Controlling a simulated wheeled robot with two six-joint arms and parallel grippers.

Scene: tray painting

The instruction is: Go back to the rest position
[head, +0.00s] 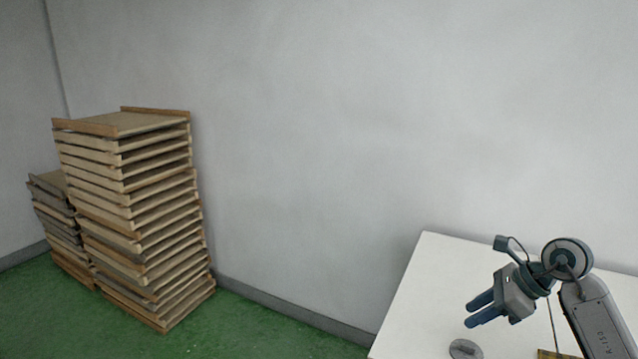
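My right gripper (481,309) shows at the lower right, over the white table (428,267). Its two dark blue fingers point down and to the left, with a gap between them. My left gripper is out of view.
A tall stack of wooden trays (145,205) stands on the green floor (240,325) at the left, with a shorter stack (55,225) behind it. A small grey round object (465,349) lies on the table below the gripper. A brownish item (556,354) shows at the bottom edge.

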